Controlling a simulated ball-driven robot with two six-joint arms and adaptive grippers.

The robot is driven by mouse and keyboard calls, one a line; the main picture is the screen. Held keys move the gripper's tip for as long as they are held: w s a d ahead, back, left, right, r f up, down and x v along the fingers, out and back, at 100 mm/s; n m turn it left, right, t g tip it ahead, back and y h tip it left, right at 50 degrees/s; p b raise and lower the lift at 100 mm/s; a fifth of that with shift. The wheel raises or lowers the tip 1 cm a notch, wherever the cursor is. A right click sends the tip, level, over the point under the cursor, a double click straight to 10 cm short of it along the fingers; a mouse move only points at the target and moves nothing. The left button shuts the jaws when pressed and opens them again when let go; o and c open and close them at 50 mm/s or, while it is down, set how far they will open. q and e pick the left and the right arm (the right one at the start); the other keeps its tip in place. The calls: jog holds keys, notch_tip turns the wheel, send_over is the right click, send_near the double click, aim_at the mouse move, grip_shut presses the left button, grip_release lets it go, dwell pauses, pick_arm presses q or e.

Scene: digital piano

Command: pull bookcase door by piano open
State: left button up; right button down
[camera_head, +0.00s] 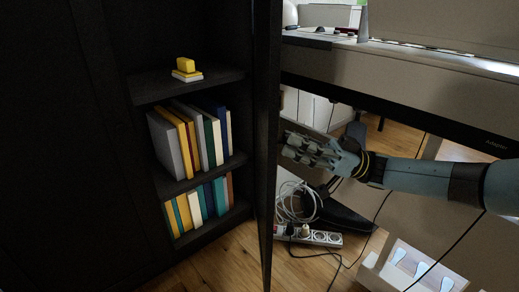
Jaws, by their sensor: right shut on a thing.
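The black bookcase door (267,125) stands open, seen nearly edge-on in the middle of the head view. The black bookcase (140,150) is to its left, with its shelves showing. My right gripper (290,147) is on the far right side of the door, close against it, with its fingers pointing left. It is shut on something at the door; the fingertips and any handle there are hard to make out. The piano (430,80) stands to the right, above my right arm. My left gripper is not in view.
Several books (190,137) fill two shelves, and a small yellow object (186,66) lies on the shelf above. A power strip (308,236) and tangled cables (297,203) lie on the wooden floor below the gripper. White pedals (410,265) are at the lower right.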

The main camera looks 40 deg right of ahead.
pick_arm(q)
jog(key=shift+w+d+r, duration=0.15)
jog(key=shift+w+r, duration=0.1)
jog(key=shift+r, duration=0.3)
pick_arm(e)
jog(key=shift+s+d+r, duration=0.1)
jog(key=shift+s+d, duration=0.15)
jog(key=shift+d, duration=0.35)
jog(key=shift+s+d+f, duration=0.1)
jog(key=shift+s+d, duration=0.1)
jog(key=shift+d, duration=0.4)
jog(key=shift+s+d+r, duration=0.1)
jog(key=shift+s+d, duration=0.15)
jog(key=shift+d, duration=0.35)
jog(key=c, duration=1.1)
grip_release()
jog(key=shift+w, duration=0.1)
jog(key=shift+c, duration=0.2)
jog(key=shift+a, duration=0.2)
